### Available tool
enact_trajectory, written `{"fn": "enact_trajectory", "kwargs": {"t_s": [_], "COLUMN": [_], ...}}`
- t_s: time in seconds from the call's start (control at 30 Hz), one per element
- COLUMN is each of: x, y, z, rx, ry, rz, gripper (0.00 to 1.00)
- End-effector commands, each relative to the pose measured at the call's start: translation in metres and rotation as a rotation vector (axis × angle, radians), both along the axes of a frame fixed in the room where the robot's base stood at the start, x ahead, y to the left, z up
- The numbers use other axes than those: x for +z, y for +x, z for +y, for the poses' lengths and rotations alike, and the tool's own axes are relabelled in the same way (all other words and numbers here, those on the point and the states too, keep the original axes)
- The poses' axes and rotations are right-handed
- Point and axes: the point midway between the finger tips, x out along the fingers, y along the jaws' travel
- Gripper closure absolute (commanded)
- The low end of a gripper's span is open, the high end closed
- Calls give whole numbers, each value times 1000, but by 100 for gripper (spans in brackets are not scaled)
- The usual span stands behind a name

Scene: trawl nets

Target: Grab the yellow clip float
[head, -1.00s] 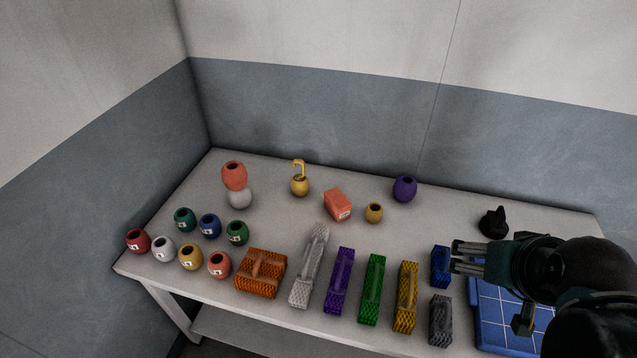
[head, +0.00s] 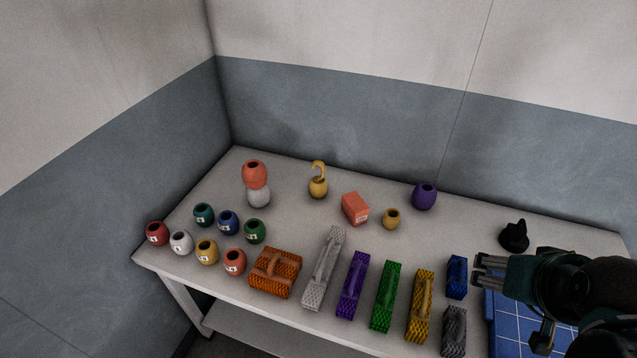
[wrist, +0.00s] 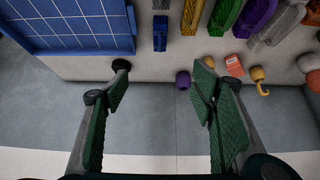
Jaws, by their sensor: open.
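The yellow clip float (head: 318,189) stands at the back of the table, a small round yellow float with a curved hook on top. In the wrist view the yellow clip float (wrist: 258,75) shows at the right, hook outward. My gripper (head: 478,267) is at the table's right side, far to the right of the float. In the wrist view my gripper (wrist: 165,66) is open and empty, its green-padded fingers wide apart.
A plain yellow float (head: 391,220), an orange box (head: 355,209) and a purple float (head: 424,197) stand right of the clip float. An orange float (head: 254,175) sits on a white one at its left. Net bundles line the front. A black object (head: 514,235) stands near my gripper.

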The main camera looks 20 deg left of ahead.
Motion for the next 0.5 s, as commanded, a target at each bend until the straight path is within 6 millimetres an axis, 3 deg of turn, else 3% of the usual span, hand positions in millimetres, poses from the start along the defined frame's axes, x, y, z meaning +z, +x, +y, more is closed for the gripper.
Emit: {"fn": "enact_trajectory", "kwargs": {"t_s": [0.5], "x": [7], "y": [9], "z": [5], "rx": [-20], "ry": [22], "rz": [11], "gripper": [43]}}
